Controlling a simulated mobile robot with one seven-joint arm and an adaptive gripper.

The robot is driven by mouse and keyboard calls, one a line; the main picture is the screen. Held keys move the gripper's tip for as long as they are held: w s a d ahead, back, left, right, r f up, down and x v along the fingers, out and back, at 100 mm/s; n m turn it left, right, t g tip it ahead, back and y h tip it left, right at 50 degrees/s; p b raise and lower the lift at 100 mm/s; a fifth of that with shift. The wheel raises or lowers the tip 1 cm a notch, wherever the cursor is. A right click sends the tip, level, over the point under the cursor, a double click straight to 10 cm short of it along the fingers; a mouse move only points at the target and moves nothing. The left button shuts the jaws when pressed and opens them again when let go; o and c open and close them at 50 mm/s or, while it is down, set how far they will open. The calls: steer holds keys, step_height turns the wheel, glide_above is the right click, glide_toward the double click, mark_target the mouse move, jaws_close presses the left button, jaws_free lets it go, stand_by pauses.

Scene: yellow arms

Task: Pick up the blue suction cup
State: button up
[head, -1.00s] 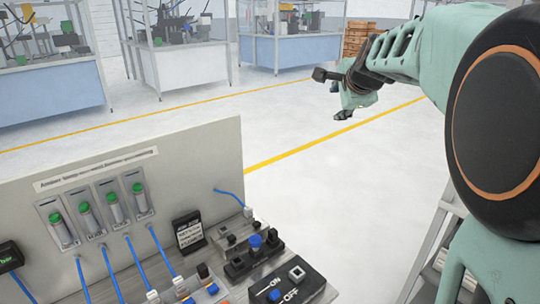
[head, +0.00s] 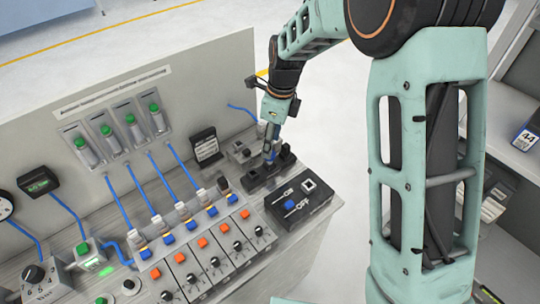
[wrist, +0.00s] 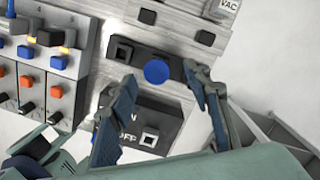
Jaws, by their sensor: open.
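The blue suction cup (wrist: 157,71) shows as a round blue disc in the wrist view. It sits in the middle of a black holder block (wrist: 174,73) on the bench panel. My gripper (wrist: 159,76) is open, with one finger on the left of the cup and one on the right; a gap shows on both sides. In the head view my gripper (head: 269,150) points down over the holder block (head: 258,175) and largely hides the cup. Whether the fingertips are level with the cup is hard to tell.
A black ON/OFF box (head: 300,202) with a blue button stands just in front of the holder. Rows of orange and blue buttons (head: 205,240) lie to the left, with blue tubes rising to the upright back panel (head: 60,130).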

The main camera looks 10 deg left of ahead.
steer(key=shift+s+f, duration=0.15)
steer(key=shift+f, duration=0.5)
steer(key=f, duration=0.2)
steer(key=f+p, duration=0.1)
steer(key=f, duration=0.1)
steer(key=shift+s+a+f, duration=0.1)
steer(key=shift+a, duration=0.1)
steer(key=c, duration=1)
